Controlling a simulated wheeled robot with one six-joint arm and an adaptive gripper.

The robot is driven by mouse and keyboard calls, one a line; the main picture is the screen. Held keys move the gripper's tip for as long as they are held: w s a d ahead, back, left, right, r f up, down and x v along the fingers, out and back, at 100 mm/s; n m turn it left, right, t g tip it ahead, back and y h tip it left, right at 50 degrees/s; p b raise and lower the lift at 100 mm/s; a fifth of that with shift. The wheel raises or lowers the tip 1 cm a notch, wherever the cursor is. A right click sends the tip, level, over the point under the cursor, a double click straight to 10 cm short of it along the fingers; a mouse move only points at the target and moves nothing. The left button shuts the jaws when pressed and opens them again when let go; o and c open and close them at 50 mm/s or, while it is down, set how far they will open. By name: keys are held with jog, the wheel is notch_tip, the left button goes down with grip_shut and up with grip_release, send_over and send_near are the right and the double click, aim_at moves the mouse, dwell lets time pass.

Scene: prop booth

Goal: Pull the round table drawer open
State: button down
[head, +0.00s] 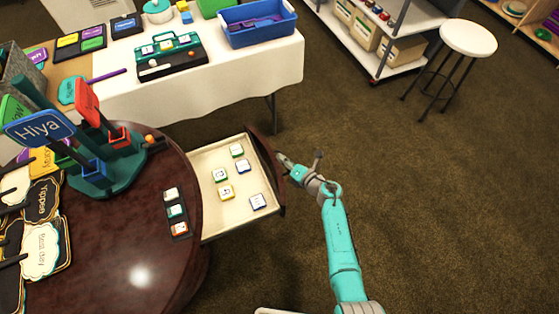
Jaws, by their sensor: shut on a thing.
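The round table (120,255) is dark, glossy wood at the lower left. Its drawer (211,226) is pulled out to the right, showing a cream interior with several small square lettered tiles (226,192) lying inside. The drawer's curved dark front (266,170) faces my gripper (281,162). My gripper is at the outer side of the drawer front, shut on what appears to be its handle. The handle itself is hidden by the fingers. My teal arm reaches up from the bottom of the view.
A white-clothed table (220,85) stands behind with a blue bin (257,22) and a dark teal case (169,57). A sign holder (110,176) and cards sit on the round table. A white stool (468,38) and shelves are at upper right. Carpet to the right is clear.

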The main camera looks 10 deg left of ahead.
jog(key=c, duration=1.5)
grip_release()
jog(key=v, duration=1.2)
jog(key=shift+f, duration=0.1)
jog(key=s+d+r+m+t+h, duration=0.1)
jog(key=s+d+r+m+h, duration=0.3)
jog(key=s+r+m, duration=0.4)
jog(key=s+d+r+m+t+h, duration=0.2)
jog(key=s+d+r+m+h, duration=0.2)
jog(key=s+m, duration=1.1)
jog(key=s+d+r+m+t+h, duration=0.2)
jog(key=s+d+r+m+h, duration=0.2)
jog(key=s, duration=1.4)
jog(key=shift+s+d+r+m, duration=0.1)
jog(key=shift+d+r+m, duration=0.5)
jog(key=shift+r+m, duration=0.75)
jog(key=shift+d+r+m, duration=0.55)
jog(key=shift+r+m, duration=0.7)
jog(key=shift+r, duration=0.1)
jog(key=shift+s+d+r+m, duration=0.1)
jog(key=shift+d+r+m, duration=0.5)
jog(key=shift+r+m, duration=0.75)
